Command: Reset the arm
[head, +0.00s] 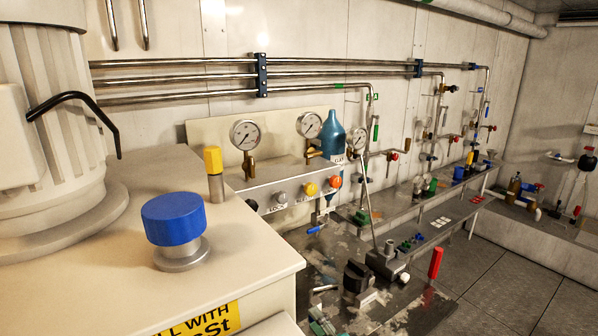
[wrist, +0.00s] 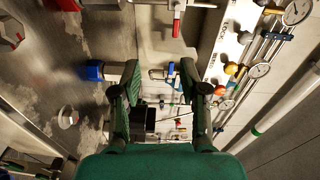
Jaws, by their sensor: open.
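My gripper (wrist: 160,80) shows in the wrist view. Its two dark green fingers are spread apart with nothing between them, and the green body fills the bottom edge. Behind the fingers lie the bench and the gauge panel, seen turned on their side. A blue-handled fitting (wrist: 172,73) shows in the gap, beyond the fingers; its distance is hard to judge. I cannot make out my arm or gripper in the head view.
In the head view a white cabinet with a blue knob (head: 174,218) and a yellow-topped post (head: 213,160) fills the near left. A gauge panel (head: 290,188), a blue bottle (head: 333,140) and a cluttered bench (head: 410,300) stand beyond. Open tiled floor (head: 510,275) lies right.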

